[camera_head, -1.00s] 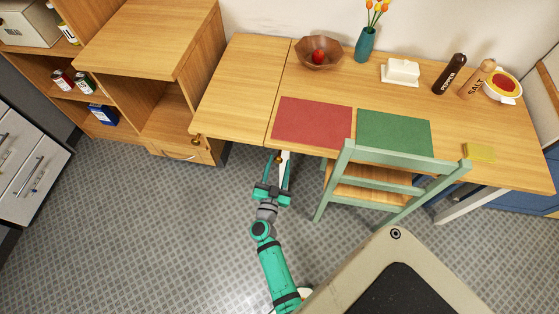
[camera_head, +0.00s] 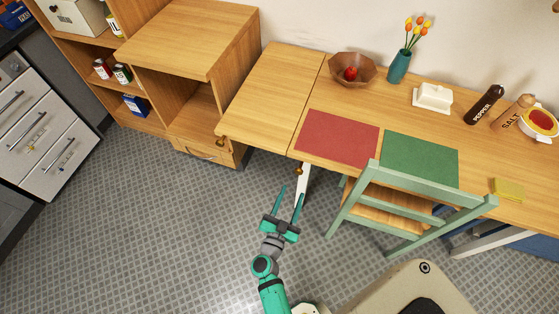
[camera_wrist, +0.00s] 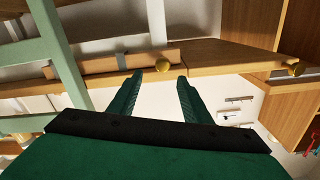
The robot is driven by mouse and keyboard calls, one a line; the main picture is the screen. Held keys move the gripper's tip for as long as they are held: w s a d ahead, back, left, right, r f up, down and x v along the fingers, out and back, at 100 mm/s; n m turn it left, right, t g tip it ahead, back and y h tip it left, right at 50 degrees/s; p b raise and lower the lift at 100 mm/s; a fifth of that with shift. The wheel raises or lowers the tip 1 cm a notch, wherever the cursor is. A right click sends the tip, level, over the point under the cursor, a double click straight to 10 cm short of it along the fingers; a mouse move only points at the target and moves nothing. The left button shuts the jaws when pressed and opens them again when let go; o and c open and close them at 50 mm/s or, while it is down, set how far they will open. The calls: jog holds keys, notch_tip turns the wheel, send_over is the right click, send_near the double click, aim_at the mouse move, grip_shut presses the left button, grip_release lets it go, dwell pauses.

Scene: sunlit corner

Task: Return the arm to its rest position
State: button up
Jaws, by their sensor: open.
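My gripper (camera_head: 291,206) is open and empty in the head view. It hangs over the tiled floor, in front of the table (camera_head: 284,85) and left of the green chair (camera_head: 392,200). Its two green fingers point toward the table's front edge, near a white table leg. In the wrist view, the spread fingers (camera_wrist: 160,90) have nothing between them. The underside of the table edge with round brass knobs (camera_wrist: 163,65) shows beyond the fingertips.
The green chair stands close on the gripper's right. A wooden cabinet (camera_head: 190,40) and grey drawers (camera_head: 40,140) stand at left. A bowl (camera_head: 352,72), red mat (camera_head: 337,137) and green mat (camera_head: 420,158) are on the table. The floor left of my arm (camera_head: 160,220) is clear.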

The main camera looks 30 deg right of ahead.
jog(key=s+a+r+n+t+y, duration=0.2)
jog(key=s+a+r+n+y, duration=0.4)
jog(key=s+a, duration=0.4)
jog(key=s+a+r+n+t+y, duration=0.2)
jog(key=s+a+r+n+y, duration=0.5)
jog(key=a, duration=0.8)
jog(key=s+r+y, duration=0.1)
jog(key=s+r, duration=0.2)
jog(key=r, duration=0.1)
jog(key=shift+a+r, duration=0.15)
jog(key=shift+a, duration=0.15)
jog(key=shift+s, duration=0.1)
jog(key=shift+c, duration=0.5)
